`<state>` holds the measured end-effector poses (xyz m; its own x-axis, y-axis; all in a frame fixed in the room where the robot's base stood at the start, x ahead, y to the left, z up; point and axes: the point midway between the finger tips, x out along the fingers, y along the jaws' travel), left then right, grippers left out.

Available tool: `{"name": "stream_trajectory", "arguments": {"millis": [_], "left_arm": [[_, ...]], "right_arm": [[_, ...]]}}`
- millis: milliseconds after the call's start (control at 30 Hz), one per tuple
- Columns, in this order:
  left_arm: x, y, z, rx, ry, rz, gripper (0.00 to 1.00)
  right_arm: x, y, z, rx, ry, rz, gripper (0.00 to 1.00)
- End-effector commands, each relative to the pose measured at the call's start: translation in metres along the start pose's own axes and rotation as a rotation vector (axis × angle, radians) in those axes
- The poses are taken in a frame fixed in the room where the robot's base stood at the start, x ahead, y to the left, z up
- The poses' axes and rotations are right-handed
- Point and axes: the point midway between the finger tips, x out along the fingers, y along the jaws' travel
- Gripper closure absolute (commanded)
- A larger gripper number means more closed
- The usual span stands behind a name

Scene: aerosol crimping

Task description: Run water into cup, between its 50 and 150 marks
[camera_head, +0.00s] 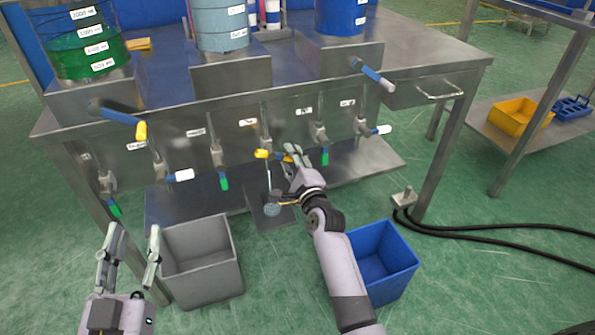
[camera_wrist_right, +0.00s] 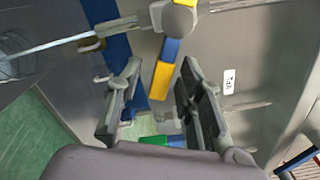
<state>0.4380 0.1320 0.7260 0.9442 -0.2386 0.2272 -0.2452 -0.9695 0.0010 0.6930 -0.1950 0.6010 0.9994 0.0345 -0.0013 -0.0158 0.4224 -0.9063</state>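A small clear cup (camera_head: 272,209) stands low under a tap with a yellow-tipped handle (camera_head: 262,153). In the wrist view the cup (camera_wrist_right: 14,56) is at the left edge. A thin pale stream (camera_wrist_right: 85,43) runs between the tap's spout and the cup. The water level and the cup's marks are too small to read. My right gripper (camera_head: 291,158) is beside the tap handle. In the wrist view its fingers (camera_wrist_right: 161,82) are spread, with the yellow-tipped blue handle (camera_wrist_right: 163,78) showing between them. My left gripper (camera_head: 135,240) is open and empty at lower left.
Other taps with white and green handles (camera_head: 222,182) line the metal bench front (camera_head: 190,145). A grey bin (camera_head: 205,265) stands left of the cup, a blue bin (camera_head: 395,255) right. Black hoses (camera_head: 470,229) lie on the floor at right.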

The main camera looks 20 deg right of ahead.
Motion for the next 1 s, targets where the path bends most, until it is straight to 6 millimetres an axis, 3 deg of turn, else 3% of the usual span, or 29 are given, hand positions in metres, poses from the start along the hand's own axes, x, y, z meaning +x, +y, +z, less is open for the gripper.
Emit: {"name": "stream_trajectory", "arguments": {"millis": [500,700,1000], "left_arm": [[0.000,0.000,0.000,0.001,0.000,-0.001,0.60],[0.000,0.000,0.000,0.001,0.000,-0.001,0.60],[0.000,0.000,0.000,0.000,-0.001,-0.001,0.60]], "right_arm": [[-0.098,0.001,-0.001,0.000,0.002,0.002,0.66],[-0.111,0.000,0.000,0.001,0.000,0.000,0.66],[-0.112,0.000,0.000,0.000,0.000,0.001,0.66]]}}
